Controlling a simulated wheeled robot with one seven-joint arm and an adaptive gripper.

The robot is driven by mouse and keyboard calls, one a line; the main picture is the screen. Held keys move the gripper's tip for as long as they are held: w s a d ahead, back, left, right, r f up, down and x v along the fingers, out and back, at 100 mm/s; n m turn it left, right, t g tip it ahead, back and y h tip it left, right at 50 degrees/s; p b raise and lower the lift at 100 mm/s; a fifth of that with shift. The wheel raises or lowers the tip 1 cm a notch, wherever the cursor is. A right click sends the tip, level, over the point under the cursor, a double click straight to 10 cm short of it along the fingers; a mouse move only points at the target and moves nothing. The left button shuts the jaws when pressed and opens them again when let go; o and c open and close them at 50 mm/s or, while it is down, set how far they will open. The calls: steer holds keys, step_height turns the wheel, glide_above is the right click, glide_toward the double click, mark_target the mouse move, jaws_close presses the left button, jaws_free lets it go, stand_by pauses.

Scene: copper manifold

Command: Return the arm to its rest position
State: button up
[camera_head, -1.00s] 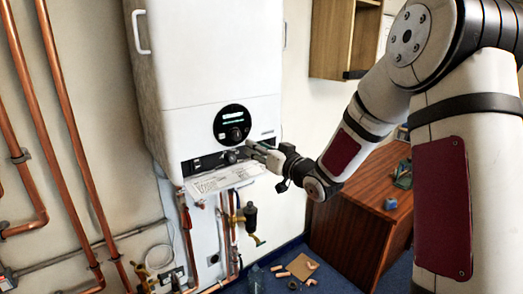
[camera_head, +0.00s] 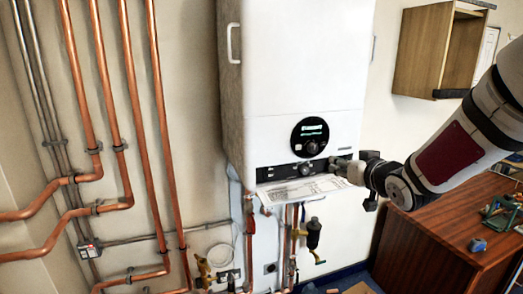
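My arm reaches in from the right in the head view. My gripper (camera_head: 342,164) is at the lower right of the white boiler (camera_head: 299,60), just right of the small knob on its dark control strip (camera_head: 281,172). The fingers are small and seen from the side, so their opening is unclear. I cannot tell whether they touch the boiler. I see nothing clearly held between them.
A printed sheet (camera_head: 300,189) sticks out under the control strip. Copper pipes (camera_head: 110,100) run up the left wall. A wooden cabinet (camera_head: 420,235) stands below my arm; an open wall cupboard (camera_head: 428,45) is above.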

steer(key=s+a+g+h, duration=0.1)
steer(key=s+g, duration=0.3)
steer(key=s, duration=1.3)
steer(key=s+a+f+m+g+h+b, duration=0.1)
steer(key=s+a+g, duration=0.2)
steer(key=s, duration=1.4)
steer(key=shift+g, duration=1.1)
